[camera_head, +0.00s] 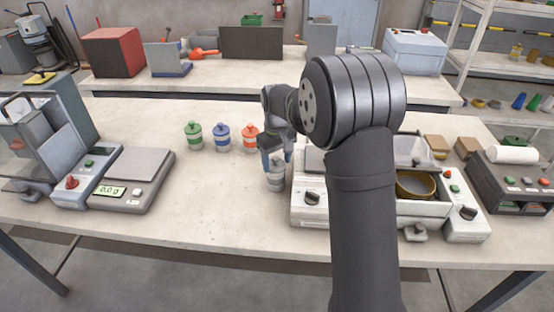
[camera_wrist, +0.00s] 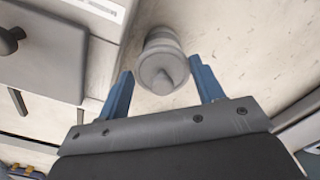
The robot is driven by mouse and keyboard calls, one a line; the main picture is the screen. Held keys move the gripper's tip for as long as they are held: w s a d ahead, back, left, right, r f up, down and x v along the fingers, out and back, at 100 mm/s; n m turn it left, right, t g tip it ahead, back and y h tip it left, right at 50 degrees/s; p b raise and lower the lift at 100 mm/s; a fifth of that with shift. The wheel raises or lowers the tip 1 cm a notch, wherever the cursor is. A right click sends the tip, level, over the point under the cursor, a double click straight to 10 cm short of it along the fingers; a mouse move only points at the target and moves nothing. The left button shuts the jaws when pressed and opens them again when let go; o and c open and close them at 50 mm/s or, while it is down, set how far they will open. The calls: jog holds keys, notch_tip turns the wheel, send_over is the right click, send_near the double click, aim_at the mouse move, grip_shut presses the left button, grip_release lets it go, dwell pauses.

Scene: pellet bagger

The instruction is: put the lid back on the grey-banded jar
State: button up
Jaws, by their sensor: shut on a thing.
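The grey-banded jar (camera_head: 276,184) stands upright on the bench, just left of the white machine. My gripper (camera_head: 276,158) points down over it, its blue fingers around the top. In the wrist view, the round grey lid (camera_wrist: 163,74) with its knob lies between the fingertips of my gripper (camera_wrist: 162,78), which is shut on it. The jar body (camera_wrist: 160,38) shows just behind the lid. The lid is at the jar's mouth; I cannot tell whether it is fully seated.
Green (camera_head: 194,136), blue (camera_head: 222,138) and orange (camera_head: 249,138) banded jars stand in a row behind and to the left. A scale (camera_head: 132,180) stands further left. The white machine (camera_head: 312,205) is close on the right. The bench in front is clear.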

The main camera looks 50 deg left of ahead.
dwell(0.3)
jog(key=o, duration=1.3)
jog(key=shift+r, duration=3.55)
grip_shut()
jog(key=shift+f, duration=0.2)
